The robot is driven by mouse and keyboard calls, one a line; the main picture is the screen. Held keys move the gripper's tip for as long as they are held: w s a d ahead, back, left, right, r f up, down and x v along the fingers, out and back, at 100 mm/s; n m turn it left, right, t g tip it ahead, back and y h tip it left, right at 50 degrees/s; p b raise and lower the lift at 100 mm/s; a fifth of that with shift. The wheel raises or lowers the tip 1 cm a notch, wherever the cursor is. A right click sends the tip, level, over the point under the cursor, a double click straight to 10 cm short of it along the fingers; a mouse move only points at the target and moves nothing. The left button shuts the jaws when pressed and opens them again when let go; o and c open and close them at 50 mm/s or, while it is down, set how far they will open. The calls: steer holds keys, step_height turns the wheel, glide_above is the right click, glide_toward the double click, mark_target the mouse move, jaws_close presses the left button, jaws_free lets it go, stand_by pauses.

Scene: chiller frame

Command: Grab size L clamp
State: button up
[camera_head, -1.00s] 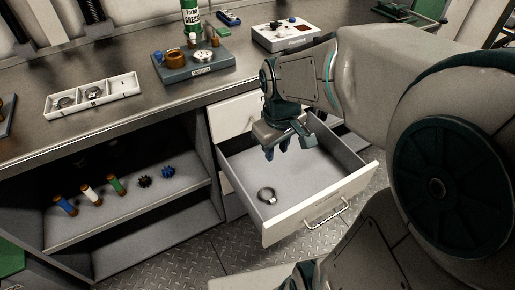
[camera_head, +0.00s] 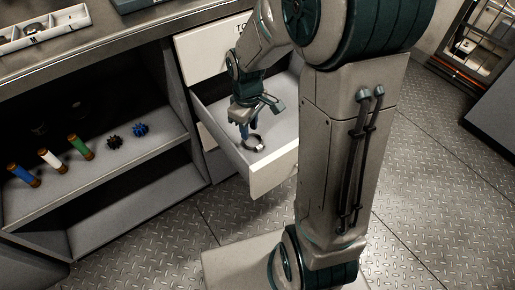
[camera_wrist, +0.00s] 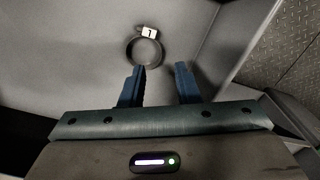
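A ring-shaped metal clamp (camera_head: 253,144) lies in the open drawer (camera_head: 277,171). In the wrist view the clamp (camera_wrist: 144,50) shows as a dark ring with a small white tag at its top; the mark on the tag is too small to read surely. My gripper (camera_head: 250,131) is inside the drawer, low and close to the clamp. In the wrist view its two blue fingers (camera_wrist: 160,80) are apart with nothing between them. The clamp lies just beyond the fingertips, nearer the left finger. Whether a finger touches it I cannot tell.
A white tray (camera_head: 42,38) with compartments stands on the counter at upper left. The shelf (camera_head: 99,178) below holds several coloured cylinders and two small gears. The drawer walls surround my gripper. Patterned metal floor (camera_head: 430,190) is clear at right.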

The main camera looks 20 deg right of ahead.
mark_target(250, 149)
step_height(250, 149, down, 8)
steer(key=b, duration=0.2)
steer(key=shift+r+b, duration=0.25)
steer(key=shift+b, duration=0.15)
steer(key=shift+r, duration=0.1)
jaws_close()
